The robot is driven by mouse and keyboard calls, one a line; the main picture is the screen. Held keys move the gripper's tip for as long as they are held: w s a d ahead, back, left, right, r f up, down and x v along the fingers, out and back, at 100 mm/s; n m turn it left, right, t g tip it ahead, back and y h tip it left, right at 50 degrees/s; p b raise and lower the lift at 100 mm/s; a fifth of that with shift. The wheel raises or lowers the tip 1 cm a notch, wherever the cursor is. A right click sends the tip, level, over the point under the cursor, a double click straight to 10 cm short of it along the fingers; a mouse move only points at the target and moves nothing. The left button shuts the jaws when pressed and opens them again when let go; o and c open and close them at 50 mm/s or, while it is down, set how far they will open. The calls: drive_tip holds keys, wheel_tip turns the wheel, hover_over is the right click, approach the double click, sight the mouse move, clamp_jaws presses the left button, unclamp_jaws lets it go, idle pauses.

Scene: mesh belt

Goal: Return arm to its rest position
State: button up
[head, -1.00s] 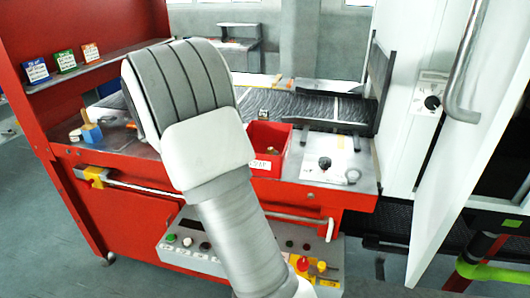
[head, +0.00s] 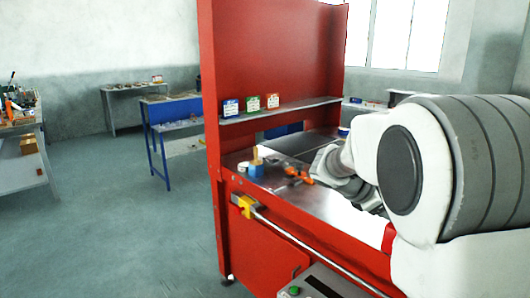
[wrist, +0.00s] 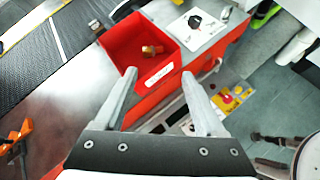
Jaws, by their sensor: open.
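My gripper (wrist: 160,100) shows in the wrist view with its two fingers spread wide and nothing between them. It points over the edge of the metal work table (wrist: 80,95), near a red bin (wrist: 125,38). A small brass-coloured part (wrist: 152,50) lies inside the bin. In the head view my arm fills the right side and reaches over the red bench (head: 265,225); the gripper's fingers cannot be made out there.
A shelf (head: 290,108) carries small boxes. A control panel (head: 310,285) juts out in front. The floor at left is clear.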

drive_tip(key=s+a+r+m+t+y+p, duration=0.1)
drive_tip(key=s+a+m+y, duration=0.4)
drive_tip(key=s, duration=0.8)
drive_tip(key=s+a+r+m+t+y+p, duration=0.1)
drive_tip(key=s+a+m+y, duration=0.4)
drive_tip(key=s+a+m, duration=0.6)
drive_tip(key=shift+s+a+m+t+y, duration=0.35)
drive_tip(key=shift+s+a+t, duration=0.25)
drive_tip(key=shift+s+a, duration=0.2)
drive_tip(key=c, duration=0.4)
drive_tip(key=shift+o, duration=0.2)
drive_tip(key=shift+d, duration=0.15)
